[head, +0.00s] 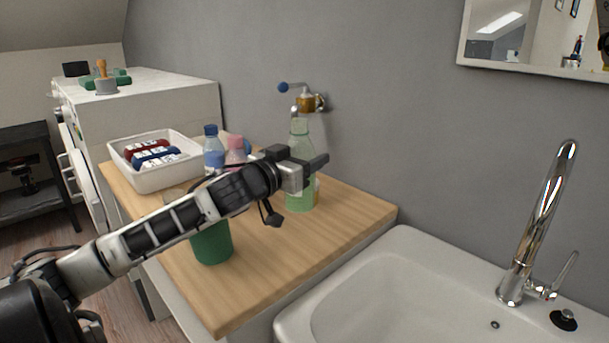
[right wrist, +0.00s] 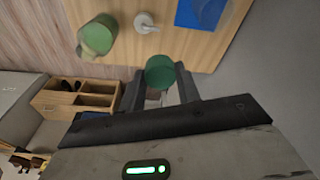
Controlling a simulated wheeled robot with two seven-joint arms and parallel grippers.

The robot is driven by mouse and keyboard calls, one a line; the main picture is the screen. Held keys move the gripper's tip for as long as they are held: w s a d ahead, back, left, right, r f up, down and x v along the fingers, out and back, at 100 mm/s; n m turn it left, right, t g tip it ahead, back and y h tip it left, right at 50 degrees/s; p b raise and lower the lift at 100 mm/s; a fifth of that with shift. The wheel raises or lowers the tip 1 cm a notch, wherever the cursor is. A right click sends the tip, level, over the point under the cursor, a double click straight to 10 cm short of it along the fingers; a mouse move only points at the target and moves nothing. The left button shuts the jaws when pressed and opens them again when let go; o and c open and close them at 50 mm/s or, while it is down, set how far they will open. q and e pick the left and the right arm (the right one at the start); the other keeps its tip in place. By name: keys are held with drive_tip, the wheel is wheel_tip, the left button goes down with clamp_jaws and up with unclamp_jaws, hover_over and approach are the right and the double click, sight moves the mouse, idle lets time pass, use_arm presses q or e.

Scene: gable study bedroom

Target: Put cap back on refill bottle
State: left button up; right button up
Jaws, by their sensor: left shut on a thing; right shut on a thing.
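The refill bottle (head: 300,145), pale green and see-through, stands upright on the wooden counter near the wall. No cap shows on its neck. My left gripper (head: 305,172) is shut on the bottle's body, and its fingers and wrist hide part of it. My right gripper (right wrist: 160,90) shows only in the right wrist view. It is shut on a round green piece, which looks like the cap (right wrist: 160,71), held between its fingertips.
The wooden counter (head: 270,262) also bears a dark green cup (head: 212,244), a blue-capped bottle (head: 213,150), a pink-topped bottle (head: 235,150) and a white basket (head: 150,178). A white sink (head: 400,255) with a chrome tap (head: 540,220) adjoins on the right.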

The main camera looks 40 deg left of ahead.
use_arm(q)
drive_tip(key=shift+r, duration=0.4)
drive_tip(key=o, duration=0.6)
drive_tip(key=c, duration=0.7)
drive_tip(key=shift+f, duration=0.1)
